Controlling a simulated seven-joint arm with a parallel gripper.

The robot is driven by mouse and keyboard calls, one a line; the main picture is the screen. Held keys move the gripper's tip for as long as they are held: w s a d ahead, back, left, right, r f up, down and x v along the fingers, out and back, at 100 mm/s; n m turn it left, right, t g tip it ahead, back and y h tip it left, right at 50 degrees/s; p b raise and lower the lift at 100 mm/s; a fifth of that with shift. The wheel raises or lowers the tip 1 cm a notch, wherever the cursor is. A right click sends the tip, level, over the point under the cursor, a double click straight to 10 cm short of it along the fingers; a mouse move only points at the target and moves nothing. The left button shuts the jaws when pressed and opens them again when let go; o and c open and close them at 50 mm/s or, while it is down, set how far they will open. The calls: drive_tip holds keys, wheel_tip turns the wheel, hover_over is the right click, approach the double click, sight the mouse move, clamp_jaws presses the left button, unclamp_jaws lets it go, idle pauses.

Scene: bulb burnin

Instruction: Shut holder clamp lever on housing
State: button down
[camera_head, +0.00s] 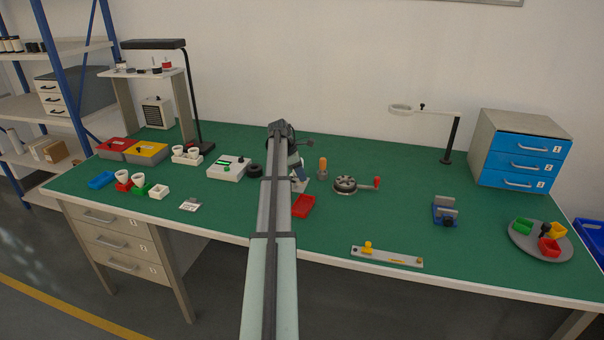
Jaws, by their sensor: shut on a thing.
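My arm reaches from the bottom middle of the head view to the middle of the green bench. My gripper (292,152) is at its far end, pointing down and mostly hidden behind my own arm. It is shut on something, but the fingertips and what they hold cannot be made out. A small light-grey stand with a blue part (299,183) shows just right of my arm, right beneath the gripper. It may be the holder; its clamp lever and the housing cannot be told apart here.
A red tray (304,206), an orange-handled tool (323,168) and a round crank device (346,185) stand close on the right. A white box with buttons (228,168) and a black ring (255,170) are on the left. A blue vise (445,212) stands farther right.

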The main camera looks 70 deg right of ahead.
drive_tip(key=m, duration=0.1)
drive_tip(key=m+y, duration=0.1)
drive_tip(key=m, duration=0.1)
drive_tip(key=w+a+m, duration=0.1)
drive_tip(key=shift+g+y, duration=0.3)
drive_tip(key=shift+y, duration=0.1)
drive_tip(key=shift+w+a+m+y, duration=0.2)
drive_tip(key=shift+m+y, duration=0.1)
drive_tip(key=shift+m, duration=0.6)
drive_tip(key=shift+w+a+m+y, duration=0.2)
drive_tip(key=shift+m+y, duration=0.1)
drive_tip(key=shift+m, duration=0.6)
drive_tip(key=shift+w, duration=0.1)
drive_tip(key=c, duration=1)
unclamp_jaws()
drive_tip(key=shift+c, duration=0.2)
drive_tip(key=v, duration=1.3)
drive_tip(key=shift+r, duration=0.45)
